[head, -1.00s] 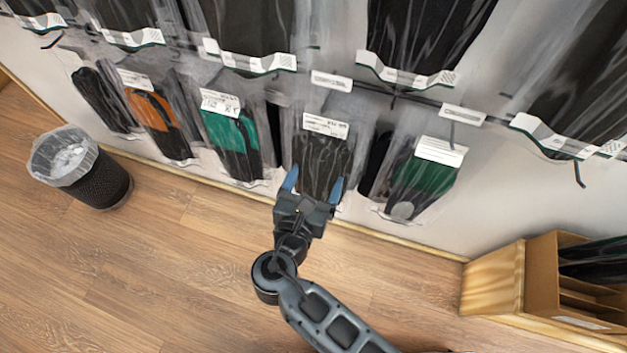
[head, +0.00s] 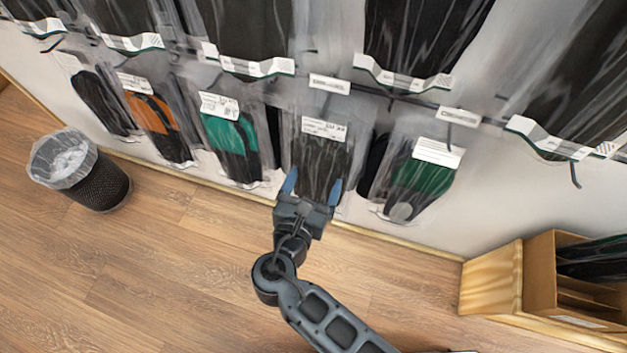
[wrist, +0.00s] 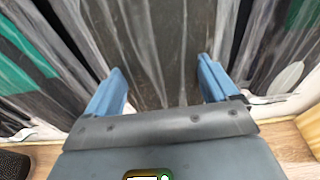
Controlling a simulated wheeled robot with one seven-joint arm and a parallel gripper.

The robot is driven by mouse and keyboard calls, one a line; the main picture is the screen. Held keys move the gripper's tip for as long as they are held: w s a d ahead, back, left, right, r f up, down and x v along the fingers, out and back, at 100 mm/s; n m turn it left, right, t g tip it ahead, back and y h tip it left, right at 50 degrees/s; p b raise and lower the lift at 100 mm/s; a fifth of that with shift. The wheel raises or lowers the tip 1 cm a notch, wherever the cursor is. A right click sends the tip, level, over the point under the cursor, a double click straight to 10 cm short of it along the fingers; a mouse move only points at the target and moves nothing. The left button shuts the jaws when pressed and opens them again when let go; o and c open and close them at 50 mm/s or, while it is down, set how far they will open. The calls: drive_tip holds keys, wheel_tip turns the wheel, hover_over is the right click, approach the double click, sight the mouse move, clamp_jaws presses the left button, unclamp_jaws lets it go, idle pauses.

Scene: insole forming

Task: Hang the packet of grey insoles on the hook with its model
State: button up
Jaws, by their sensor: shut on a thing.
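The packet of grey insoles (head: 319,165) is a clear bag with dark grey insoles and a white label near its top. It hangs upright in front of the lower row of the wall display. My gripper (head: 312,187) has its two blue fingers at either side of the packet's lower part, shut on it. In the wrist view the packet (wrist: 168,50) fills the space between the fingers (wrist: 162,90). Whether the packet's top is on a hook is hard to tell; the upper part is blurred among other bags.
Green packets (head: 228,135) (head: 420,180) hang left and right of it, and an orange packet (head: 155,125) farther left. Larger dark packets (head: 425,40) hang above. A bin (head: 85,172) stands at left, a wooden box (head: 560,285) at right. Floor between is clear.

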drive_tip(key=o, duration=0.9)
drive_tip(key=shift+c, duration=0.2)
drive_tip(key=p+v, duration=0.1)
drive_tip(key=v, duration=0.7)
drive_tip(key=shift+d+f, duration=0.15)
